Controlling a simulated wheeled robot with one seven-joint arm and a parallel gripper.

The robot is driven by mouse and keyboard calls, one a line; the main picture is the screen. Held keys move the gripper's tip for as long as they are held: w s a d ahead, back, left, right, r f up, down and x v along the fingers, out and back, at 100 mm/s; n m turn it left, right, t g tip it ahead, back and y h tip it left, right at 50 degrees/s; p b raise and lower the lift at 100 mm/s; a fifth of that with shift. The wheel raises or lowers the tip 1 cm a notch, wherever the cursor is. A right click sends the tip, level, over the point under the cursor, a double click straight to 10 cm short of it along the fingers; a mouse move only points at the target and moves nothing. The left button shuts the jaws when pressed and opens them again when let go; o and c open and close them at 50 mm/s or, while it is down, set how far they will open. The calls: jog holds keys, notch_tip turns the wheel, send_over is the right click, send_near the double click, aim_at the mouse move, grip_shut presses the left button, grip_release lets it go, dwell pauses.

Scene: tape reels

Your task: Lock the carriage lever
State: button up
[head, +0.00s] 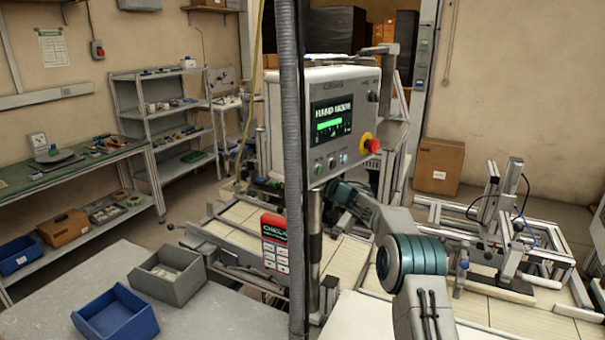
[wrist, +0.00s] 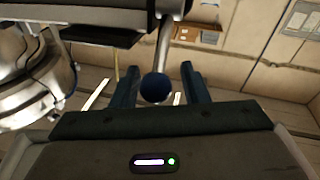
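In the wrist view a lever with a metal rod and a dark blue ball knob (wrist: 155,88) points toward the camera. The rod runs up from the knob to a grey machine part (wrist: 110,14) across the top. My gripper (wrist: 158,66) is open, with one dark finger on each side of the knob. A narrow gap shows beside the knob, and I cannot tell whether either finger touches it. In the head view my arm reaches behind the control panel (head: 330,115), so my gripper and the lever are hidden there.
A blue bin (head: 117,318) and a grey bin (head: 167,276) sit on the left table. A metal frame (head: 500,225) stands at right.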

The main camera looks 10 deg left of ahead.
jog(key=shift+d, duration=0.1)
jog(key=b+v, duration=0.5)
jog(key=v, duration=0.8)
jog(key=shift+s+d, duration=0.2)
jog(key=shift+s, duration=0.05)
jog(key=shift+f, duration=0.1)
